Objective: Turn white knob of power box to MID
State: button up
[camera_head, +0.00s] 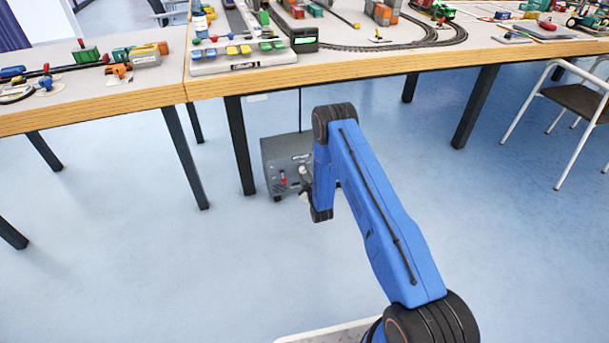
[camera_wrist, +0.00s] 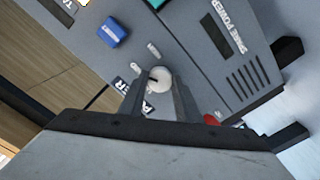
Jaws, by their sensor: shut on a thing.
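The power box (camera_head: 276,152) is a grey case on the floor under the table, partly hidden by my blue arm. In the wrist view its grey front panel (camera_wrist: 185,60) fills the middle and appears tilted. The white knob (camera_wrist: 159,79) sits on that panel between the two fingers of my gripper (camera_wrist: 158,88). The fingers are shut on it. White labels lie around the knob, but I cannot read which position it points to. In the head view my gripper (camera_head: 304,188) is at the box's front, mostly hidden by the arm.
A blue switch (camera_wrist: 111,32) and a red part (camera_wrist: 211,119) are on the panel near the knob. The table (camera_head: 330,69) with model trains stands above the box, and its dark leg (camera_head: 239,145) is just left of it. The blue floor in front is clear.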

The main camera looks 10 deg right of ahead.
jog(key=shift+n, duration=0.5)
jog(key=o, duration=1.1)
jog(key=shift+c, duration=0.2)
jog(key=shift+s, duration=0.1)
jog(key=s+d, duration=0.1)
jog(key=s, duration=1.6)
jog(key=shift+d, duration=0.25)
